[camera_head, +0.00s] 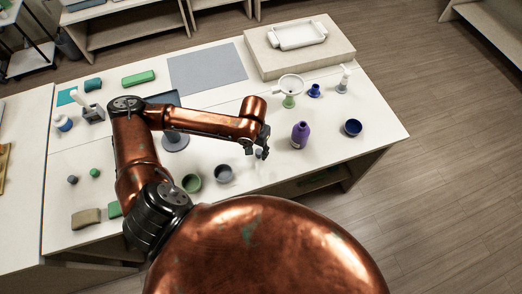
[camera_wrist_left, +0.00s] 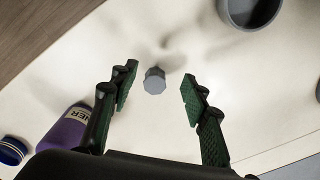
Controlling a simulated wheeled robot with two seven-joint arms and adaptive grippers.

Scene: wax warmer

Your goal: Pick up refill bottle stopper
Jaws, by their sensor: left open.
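A small grey faceted stopper (camera_wrist_left: 155,80) stands on the white table in the left wrist view. It shows between and beyond the fingertips of my left gripper (camera_wrist_left: 158,84), which is open and empty. In the head view my left gripper (camera_head: 256,150) points down over the table, close above the grey stopper (camera_head: 259,154), which it partly hides. A purple bottle (camera_head: 300,135) stands to the right of the gripper; it also shows in the left wrist view (camera_wrist_left: 68,130), partly behind a finger. My right gripper is not in view.
A grey cup (camera_head: 223,173) and a green cup (camera_head: 191,183) stand left of the gripper. A dark blue cup (camera_head: 352,128) stands right of the bottle. A white funnel (camera_head: 291,83) and small blue bottle (camera_head: 314,91) stand behind. The table's front right is clear.

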